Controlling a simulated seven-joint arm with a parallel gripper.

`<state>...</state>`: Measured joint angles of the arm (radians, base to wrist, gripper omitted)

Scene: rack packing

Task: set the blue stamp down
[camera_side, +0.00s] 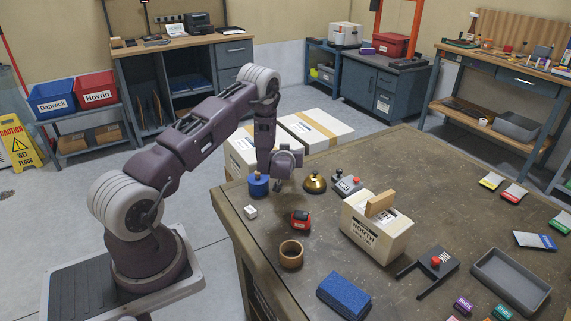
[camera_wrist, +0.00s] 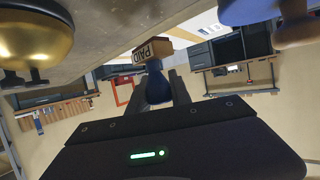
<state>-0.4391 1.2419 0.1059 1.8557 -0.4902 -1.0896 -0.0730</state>
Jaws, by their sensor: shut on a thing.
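The blue stamp (camera_wrist: 157,85) is in my gripper (camera_wrist: 158,92). In the wrist view it has a blue handle between the two dark fingers and a wooden block (camera_wrist: 146,53) marked PAID at its far end. My fingers are shut on the handle. In the side view my gripper (camera_side: 290,162) hangs low over the table's far left part, between the blue knobbed pot and the brass bell. The stamp is too small and hidden there to make out clearly, and I cannot tell its gap to the table.
Nearer are a white cube (camera_side: 250,211), a red item (camera_side: 301,220), a wooden cup (camera_side: 291,254) and a NORTH crate (camera_side: 358,230).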

